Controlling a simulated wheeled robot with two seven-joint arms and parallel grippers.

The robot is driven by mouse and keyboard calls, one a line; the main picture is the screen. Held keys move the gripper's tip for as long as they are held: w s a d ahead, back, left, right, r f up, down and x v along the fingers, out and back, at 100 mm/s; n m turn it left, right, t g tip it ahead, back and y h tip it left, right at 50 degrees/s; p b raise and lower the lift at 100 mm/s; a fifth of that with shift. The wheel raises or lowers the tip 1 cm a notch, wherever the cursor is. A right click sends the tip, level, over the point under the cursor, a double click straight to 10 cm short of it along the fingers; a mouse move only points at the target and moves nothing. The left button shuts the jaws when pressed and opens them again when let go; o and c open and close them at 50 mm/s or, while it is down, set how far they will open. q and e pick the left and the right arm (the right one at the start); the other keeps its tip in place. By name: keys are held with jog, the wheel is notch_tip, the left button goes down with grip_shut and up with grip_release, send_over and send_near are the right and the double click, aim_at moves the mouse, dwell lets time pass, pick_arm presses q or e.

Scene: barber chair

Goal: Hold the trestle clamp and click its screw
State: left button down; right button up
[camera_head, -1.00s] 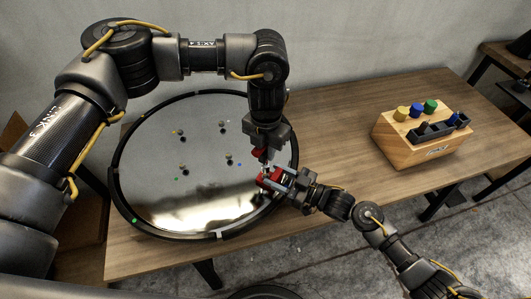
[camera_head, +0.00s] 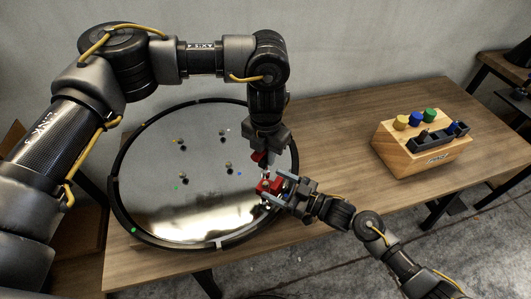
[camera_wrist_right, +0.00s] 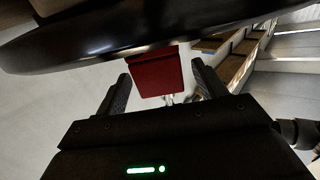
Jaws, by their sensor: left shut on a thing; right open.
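The trestle clamp appears as red parts at the right rim of a round black-rimmed disc. Its lower red block (camera_head: 265,187) also shows in the right wrist view (camera_wrist_right: 158,74), just under the dark rim. My left gripper (camera_head: 263,161) points down at the rim and is shut on the clamp's upper part, mostly hidden by the fingers. My right gripper (camera_head: 270,193) comes in from the lower right, open. In the right wrist view its two fingers (camera_wrist_right: 165,90) stand either side of the red block with gaps. A small metal piece, perhaps the screw (camera_wrist_right: 169,99), shows below the block.
The disc (camera_head: 200,220) has a shiny surface with several small pegs and coloured dots. It lies on a wooden table (camera_head: 335,120). A wooden block (camera_head: 405,150) with coloured knobs and a dark tray stands at the right. The table between is clear.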

jog(key=v, duration=1.2)
jog(key=shift+w+a, duration=0.1)
